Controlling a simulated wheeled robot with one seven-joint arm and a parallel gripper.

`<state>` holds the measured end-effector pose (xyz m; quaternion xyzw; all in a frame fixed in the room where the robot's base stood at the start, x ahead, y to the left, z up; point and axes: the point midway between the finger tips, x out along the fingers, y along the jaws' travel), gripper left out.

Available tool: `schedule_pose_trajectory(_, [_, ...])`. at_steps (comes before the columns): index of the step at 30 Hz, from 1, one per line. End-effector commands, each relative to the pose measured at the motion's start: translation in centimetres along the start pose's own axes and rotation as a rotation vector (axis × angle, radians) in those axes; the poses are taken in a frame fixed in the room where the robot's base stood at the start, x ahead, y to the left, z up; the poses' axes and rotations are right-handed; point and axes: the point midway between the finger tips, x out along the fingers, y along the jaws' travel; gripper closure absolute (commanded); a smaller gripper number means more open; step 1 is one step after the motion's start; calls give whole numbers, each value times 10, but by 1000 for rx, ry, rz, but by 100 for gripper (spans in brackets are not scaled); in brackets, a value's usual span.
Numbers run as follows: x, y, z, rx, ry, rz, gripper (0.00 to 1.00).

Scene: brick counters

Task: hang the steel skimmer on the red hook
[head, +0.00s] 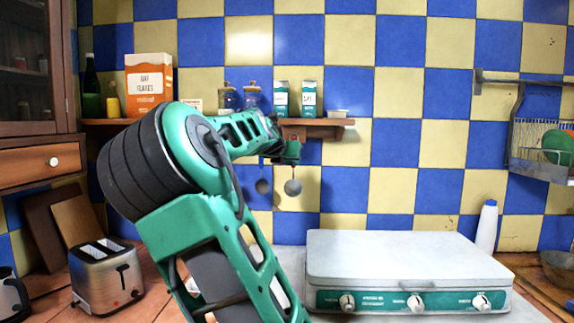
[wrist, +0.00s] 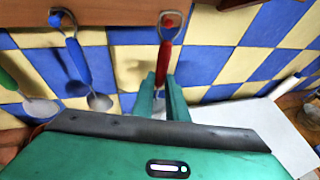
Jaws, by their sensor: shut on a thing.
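The steel skimmer (wrist: 164,55) has a red handle and a steel loop at its top. In the wrist view it is upright below the shelf edge, and its loop overlaps the red hook (wrist: 170,19); I cannot tell whether its weight rests there. My gripper (wrist: 160,98) is shut on the skimmer below the red part of the handle. The skimmer's lower end is hidden behind my gripper in that view. In the head view my gripper (head: 286,160) is under the shelf, with a round steel head (head: 293,187), seemingly the skimmer's, just below it.
A blue-handled utensil (wrist: 76,60) hangs on a blue hook (wrist: 57,18) to the left, with a green-handled one (wrist: 12,84) beyond it. The wooden shelf (head: 325,132) carries jars and cartons above. A white stove (head: 410,258) stands at the lower right, a toaster (head: 106,274) at left.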

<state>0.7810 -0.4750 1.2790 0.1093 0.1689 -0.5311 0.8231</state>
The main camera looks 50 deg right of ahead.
Motion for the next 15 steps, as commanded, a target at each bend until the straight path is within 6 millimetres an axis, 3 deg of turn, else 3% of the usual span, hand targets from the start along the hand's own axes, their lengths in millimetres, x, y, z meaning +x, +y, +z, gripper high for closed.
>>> schedule_pose_trajectory(15, [23, 8, 4, -2, -1, 0, 100])
